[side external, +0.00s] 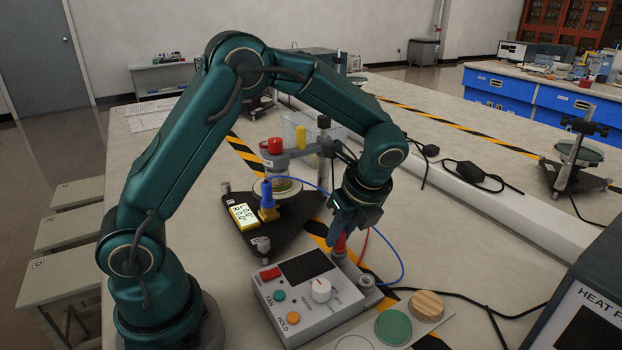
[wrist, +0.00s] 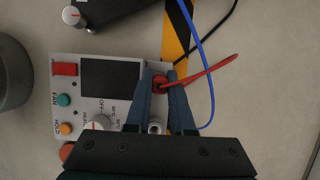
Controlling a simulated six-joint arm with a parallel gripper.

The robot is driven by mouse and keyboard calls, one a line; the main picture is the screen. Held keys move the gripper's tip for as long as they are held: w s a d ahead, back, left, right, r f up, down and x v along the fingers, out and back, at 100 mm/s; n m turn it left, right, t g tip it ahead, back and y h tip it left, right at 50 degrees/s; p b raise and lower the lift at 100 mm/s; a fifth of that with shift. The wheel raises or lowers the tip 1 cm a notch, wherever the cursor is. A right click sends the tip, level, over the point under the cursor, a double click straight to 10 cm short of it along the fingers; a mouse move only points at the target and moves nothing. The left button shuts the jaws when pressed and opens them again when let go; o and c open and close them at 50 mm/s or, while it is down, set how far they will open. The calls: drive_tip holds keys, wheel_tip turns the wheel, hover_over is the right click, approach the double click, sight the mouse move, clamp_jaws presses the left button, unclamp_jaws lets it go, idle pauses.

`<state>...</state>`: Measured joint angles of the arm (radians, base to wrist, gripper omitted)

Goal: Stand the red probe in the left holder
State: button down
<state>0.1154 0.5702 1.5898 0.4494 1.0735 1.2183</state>
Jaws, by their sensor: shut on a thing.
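My gripper (side external: 342,226) is shut on the red probe (side external: 340,243), whose red top shows between the blue fingers. In the wrist view the fingertips (wrist: 160,80) close around the red probe (wrist: 159,84), and a red cable runs off to the right. The probe looks upright over one grey holder (side external: 338,258) at the edge of the control box (side external: 305,300). I cannot tell whether its lower end is inside that holder. A second round holder (side external: 366,282) is nearer the camera and looks empty; it also shows in the wrist view (wrist: 155,127).
A green disc (side external: 393,327) and a wooden disc (side external: 426,305) lie beside the control box. Black cables cross the table at right.

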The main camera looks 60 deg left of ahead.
drive_tip(key=shift+f, duration=0.3)
drive_tip(key=c, duration=0.7)
unclamp_jaws()
drive_tip(key=shift+o, duration=1.2)
drive_tip(key=shift+r, duration=3.8)
drive_tip(key=shift+r, duration=0.1)
